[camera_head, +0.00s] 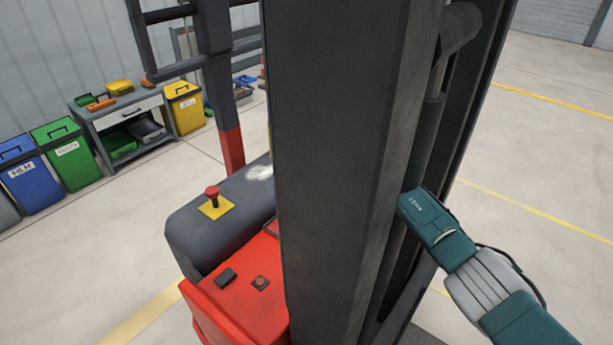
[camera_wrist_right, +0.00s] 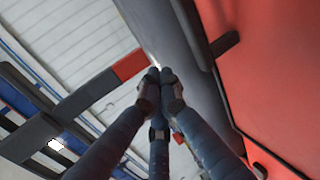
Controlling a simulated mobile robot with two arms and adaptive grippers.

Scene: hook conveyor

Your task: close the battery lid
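A red and dark grey machine stands below me in the head view. Its dark grey rounded cover (camera_head: 205,232) carries a red mushroom button (camera_head: 212,193) on a yellow plate. A red body panel (camera_head: 245,297) in front has a small black part and a button. I cannot tell which part is the battery lid. My teal right arm enters from the right and passes behind a dark column. In the right wrist view my right gripper (camera_wrist_right: 161,74) has its fingertips together and seems empty, near a dark grey surface (camera_wrist_right: 180,45) and a red panel (camera_wrist_right: 275,65). My left gripper is not seen.
The thick dark column (camera_head: 335,170) blocks the middle of the head view. A dark frame (camera_head: 210,40) with a red foot rises behind the machine. A workbench (camera_head: 125,122) and coloured bins (camera_head: 67,152) stand along the left wall. The floor at right is clear.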

